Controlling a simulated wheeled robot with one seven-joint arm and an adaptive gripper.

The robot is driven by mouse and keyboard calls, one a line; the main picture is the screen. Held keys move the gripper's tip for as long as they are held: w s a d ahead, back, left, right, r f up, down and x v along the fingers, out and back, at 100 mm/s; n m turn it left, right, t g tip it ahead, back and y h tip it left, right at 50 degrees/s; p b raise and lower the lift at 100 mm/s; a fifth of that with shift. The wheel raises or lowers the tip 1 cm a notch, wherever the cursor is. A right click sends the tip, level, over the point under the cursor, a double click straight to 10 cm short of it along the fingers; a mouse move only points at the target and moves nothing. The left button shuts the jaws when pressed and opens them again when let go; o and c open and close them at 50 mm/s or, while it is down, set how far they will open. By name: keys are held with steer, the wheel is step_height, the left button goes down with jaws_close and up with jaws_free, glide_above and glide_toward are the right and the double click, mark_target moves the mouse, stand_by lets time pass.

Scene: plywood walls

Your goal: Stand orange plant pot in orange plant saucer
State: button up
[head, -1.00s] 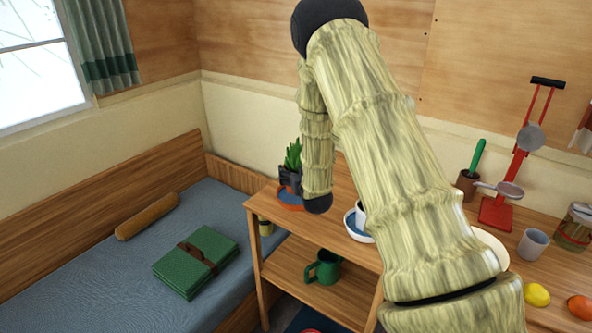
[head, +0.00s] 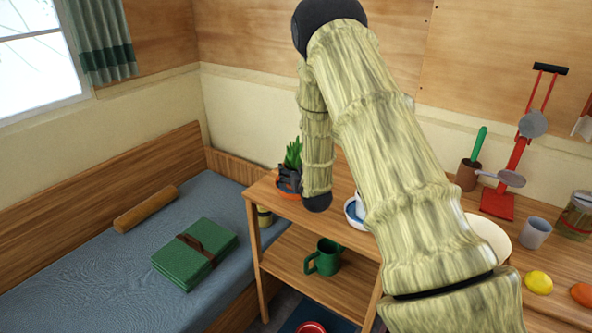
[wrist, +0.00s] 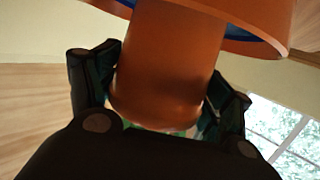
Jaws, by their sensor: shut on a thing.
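The orange plant pot (wrist: 165,60) is between the two dark fingers of my gripper (wrist: 160,95) in the wrist view, which are shut on it. Green leaves of its plant (head: 293,153) rise above my gripper in the head view, where the pot itself is mostly hidden by the gripper. The orange plant saucer (head: 288,194) is on the left end of the wooden table, directly below the gripper. In the wrist view the saucer (wrist: 262,38) shows its blue inside, and the pot's base reaches within its rim. I cannot tell whether the base touches the saucer's floor.
A white-and-blue dish (head: 352,212) with a cup stands to the right, partly behind my arm. A white plate (head: 490,238), a grey cup (head: 535,232) and a red stand (head: 510,185) are farther right. A green mug (head: 324,257) is on the lower shelf.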

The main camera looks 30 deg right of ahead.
steer(key=shift+r, duration=0.1)
steer(key=o, duration=1.4)
steer(key=v, duration=1.2)
steer(key=shift+a, duration=0.1)
